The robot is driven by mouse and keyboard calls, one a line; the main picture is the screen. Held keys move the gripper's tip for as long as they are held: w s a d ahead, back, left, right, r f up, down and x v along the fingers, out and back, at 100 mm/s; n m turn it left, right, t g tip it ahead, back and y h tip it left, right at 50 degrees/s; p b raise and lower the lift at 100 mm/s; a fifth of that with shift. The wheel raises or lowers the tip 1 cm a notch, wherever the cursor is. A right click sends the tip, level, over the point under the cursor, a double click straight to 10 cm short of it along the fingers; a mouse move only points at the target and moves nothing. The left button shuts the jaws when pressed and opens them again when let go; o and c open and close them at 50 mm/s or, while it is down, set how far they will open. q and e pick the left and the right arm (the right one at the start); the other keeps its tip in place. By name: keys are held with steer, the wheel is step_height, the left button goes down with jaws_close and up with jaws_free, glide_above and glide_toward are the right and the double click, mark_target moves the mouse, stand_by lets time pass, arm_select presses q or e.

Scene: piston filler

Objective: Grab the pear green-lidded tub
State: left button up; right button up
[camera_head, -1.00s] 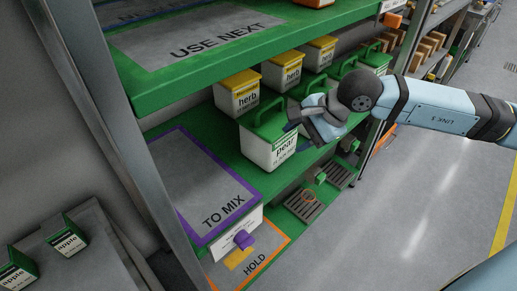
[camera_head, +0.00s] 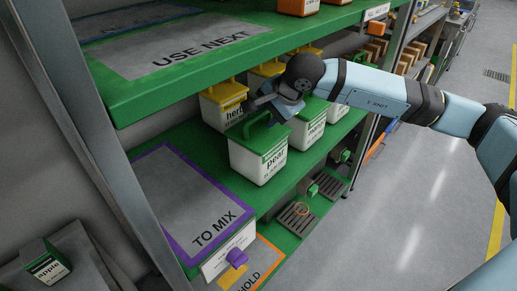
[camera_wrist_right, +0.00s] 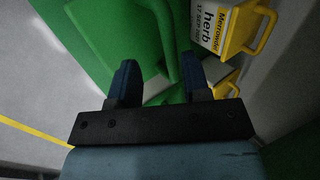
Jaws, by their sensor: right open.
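The pear tub (camera_head: 258,163), white with a green lid and an upright green handle, stands on the green lower shelf at the front of its row. My right gripper (camera_head: 262,105) is open just above and behind its handle. In the right wrist view, the green lid (camera_wrist_right: 100,35) lies below the open fingers (camera_wrist_right: 160,68). A green handle (camera_wrist_right: 178,45) shows between them, close to the right finger. I cannot tell whether they touch. My left gripper is not in view.
Yellow-lidded herb tubs (camera_head: 220,112) stand close behind, also in the wrist view (camera_wrist_right: 215,22). More green-lidded tubs (camera_head: 305,130) stand to the right. The upper green shelf (camera_head: 130,105) hangs above. The TO MIX mat (camera_head: 185,195) is clear.

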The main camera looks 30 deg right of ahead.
mark_target(259, 115)
steer(key=w+f, duration=0.1)
steer(key=w+a+f, duration=0.1)
steer(key=w, duration=0.1)
steer(key=shift+f, duration=0.3)
steer(key=shift+a, duration=0.1)
jaws_close()
stand_by(1.0)
steer(key=shift+r, duration=0.15)
